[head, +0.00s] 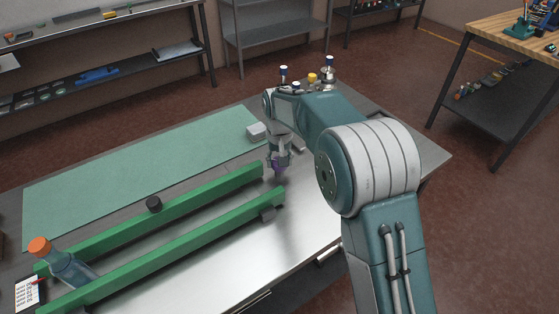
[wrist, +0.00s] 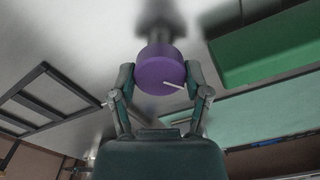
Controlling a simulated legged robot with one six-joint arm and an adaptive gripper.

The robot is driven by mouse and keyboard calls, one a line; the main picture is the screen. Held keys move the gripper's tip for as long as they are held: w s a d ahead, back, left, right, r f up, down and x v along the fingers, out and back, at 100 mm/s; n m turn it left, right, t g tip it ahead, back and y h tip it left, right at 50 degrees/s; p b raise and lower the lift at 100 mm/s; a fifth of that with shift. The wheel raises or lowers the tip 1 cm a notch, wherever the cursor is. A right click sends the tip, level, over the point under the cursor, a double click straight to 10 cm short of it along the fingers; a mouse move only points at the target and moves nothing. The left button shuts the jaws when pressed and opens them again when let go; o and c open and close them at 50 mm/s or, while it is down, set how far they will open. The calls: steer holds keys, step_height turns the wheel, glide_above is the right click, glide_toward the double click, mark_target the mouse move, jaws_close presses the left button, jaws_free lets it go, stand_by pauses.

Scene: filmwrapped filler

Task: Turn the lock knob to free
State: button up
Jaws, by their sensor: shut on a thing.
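The purple lock knob (wrist: 160,68) is a round cap with a short white line on its face. The line points to the right and slightly down in the wrist view. My gripper (wrist: 162,80) has one finger on each side of the knob and is shut on it. The knob's base is mostly hidden in the head view and blurred in the wrist view.
Two long green rails (head: 190,240) run across the metal table; a black knob (head: 153,204) sits on the rear one. A bottle with an orange cap (head: 40,246) and a written card (head: 28,293) are at the lower left. A green mat (head: 130,170) lies behind.

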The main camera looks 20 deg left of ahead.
steer(key=n, duration=0.5)
steer(key=shift+f+n, duration=0.15)
steer(key=shift+n, duration=0.15)
steer(key=n, duration=0.4)
steer(key=shift+n, duration=0.4)
steer(key=o, duration=1.1)
steer(key=shift+o, duration=0.2)
steer(key=shift+a, duration=0.1)
step_height(320, 180, up, 12)
